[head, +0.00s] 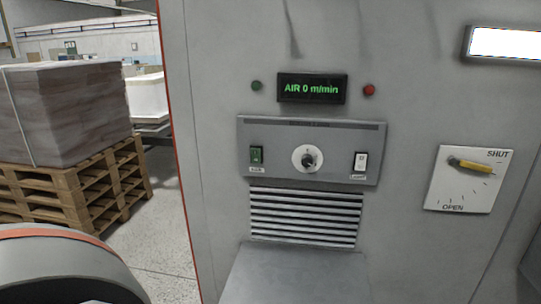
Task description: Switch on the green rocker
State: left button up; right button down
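The green rocker (256,157) sits at the left end of a grey control panel (330,134) on the machine's front wall. A small label below it is too small to read surely. A dark knob on a white dial (308,158) is in the panel's middle. A white rocker (360,162) is at its right end. The display (311,88) above reads "AIR 0 m/min". Which way the green rocker is tipped is too small to tell. Neither of my grippers is in the head view.
A green lamp (257,86) and a red lamp (369,90) flank the display. A yellow-handled lever (474,166) on a white SHUT/OPEN plate is at the right. Vent slats (305,216) and a grey ledge (297,277) lie below the panel. A loaded pallet (85,190) stands left.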

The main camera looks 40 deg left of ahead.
aim_at(255, 153)
jog(key=i+u, duration=0.1)
jog(key=u, duration=0.65)
jog(key=i+u, duration=0.15)
jog(key=u, duration=0.25)
jog(key=l+u, duration=0.15)
jog(key=u, duration=0.25)
